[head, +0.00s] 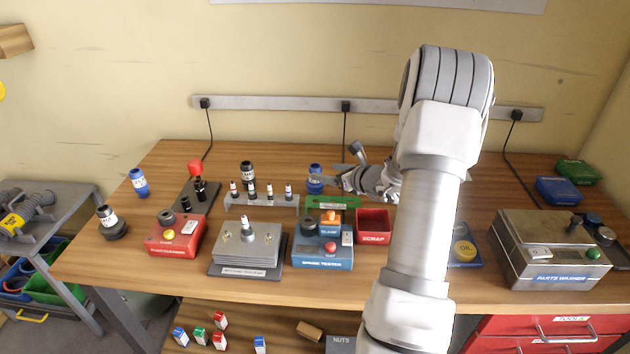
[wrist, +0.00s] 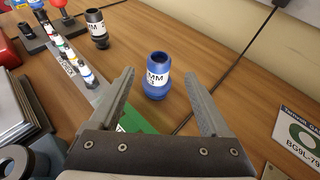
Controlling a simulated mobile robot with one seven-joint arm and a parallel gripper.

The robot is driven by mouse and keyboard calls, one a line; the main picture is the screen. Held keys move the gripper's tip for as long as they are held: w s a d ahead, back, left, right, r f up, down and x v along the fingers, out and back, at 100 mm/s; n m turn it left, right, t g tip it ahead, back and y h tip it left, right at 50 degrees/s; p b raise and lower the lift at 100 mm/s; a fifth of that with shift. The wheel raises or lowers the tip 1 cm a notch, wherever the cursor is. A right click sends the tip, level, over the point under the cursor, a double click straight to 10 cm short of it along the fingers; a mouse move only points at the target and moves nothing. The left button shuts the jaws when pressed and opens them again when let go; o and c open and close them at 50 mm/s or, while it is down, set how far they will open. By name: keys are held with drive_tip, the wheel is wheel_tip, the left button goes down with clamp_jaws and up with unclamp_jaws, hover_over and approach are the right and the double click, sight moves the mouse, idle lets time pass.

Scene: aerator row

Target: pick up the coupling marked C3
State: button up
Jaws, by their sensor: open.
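A blue coupling (wrist: 157,80) with a white label stands upright on the bench in the wrist view. Its label reads "MM" with a partly legible line below, perhaps ending in 3; I cannot confirm C3. In the head view this blue coupling (head: 315,173) is partly covered by my gripper (head: 326,181). In the wrist view my gripper (wrist: 160,88) is open and empty, with a finger to each side of the coupling in the picture; I cannot tell how far the tips are from it. A black coupling (wrist: 97,30) stands to the left, also labelled "MM".
The head view shows another blue coupling (head: 139,183) and a dark one (head: 111,223) at the left. A rack (head: 262,203) of small parts and a green block (head: 345,202) are near my gripper.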

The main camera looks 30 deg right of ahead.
sight(319, 170)
drive_tip(key=shift+x, duration=3.45)
drive_tip(key=shift+a+r, duration=0.1)
drive_tip(key=shift+r, duration=0.05)
clamp_jaws()
